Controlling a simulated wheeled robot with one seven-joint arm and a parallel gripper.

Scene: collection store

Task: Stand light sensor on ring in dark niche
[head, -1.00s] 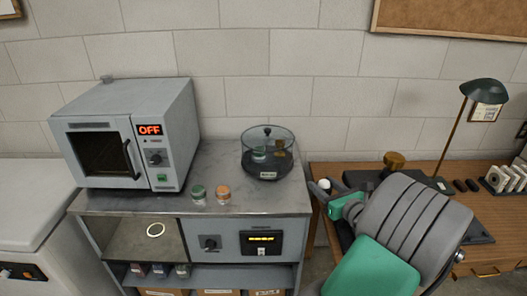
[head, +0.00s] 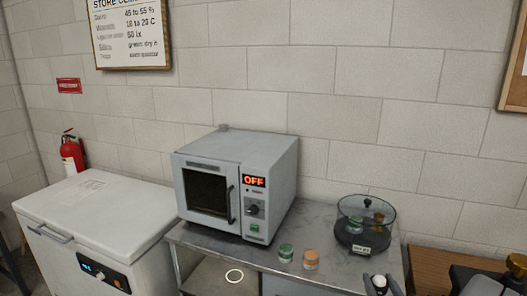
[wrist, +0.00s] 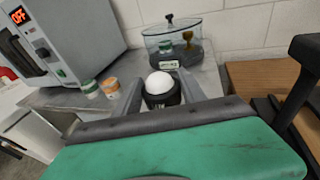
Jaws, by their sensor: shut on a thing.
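The light sensor (wrist: 160,90), a dark cylinder with a white dome on top, is held upright between the fingers of my gripper (wrist: 158,97) in the wrist view. In the head view the light sensor (head: 380,281) shows small at the bottom edge, right of centre, in front of the bench. The white ring (head: 234,276) lies on the floor of the open niche (head: 207,277) under the benchtop, left of my gripper and apart from it. The lower part of the niche is cut off by the frame.
On the marble benchtop (head: 330,263) stand a grey oven (head: 236,182) reading OFF, a green-lidded jar (head: 286,253), an orange-lidded jar (head: 310,260) and a glass desiccator (head: 366,224). A white chest freezer (head: 95,225) stands left, a wooden desk (head: 435,268) right.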

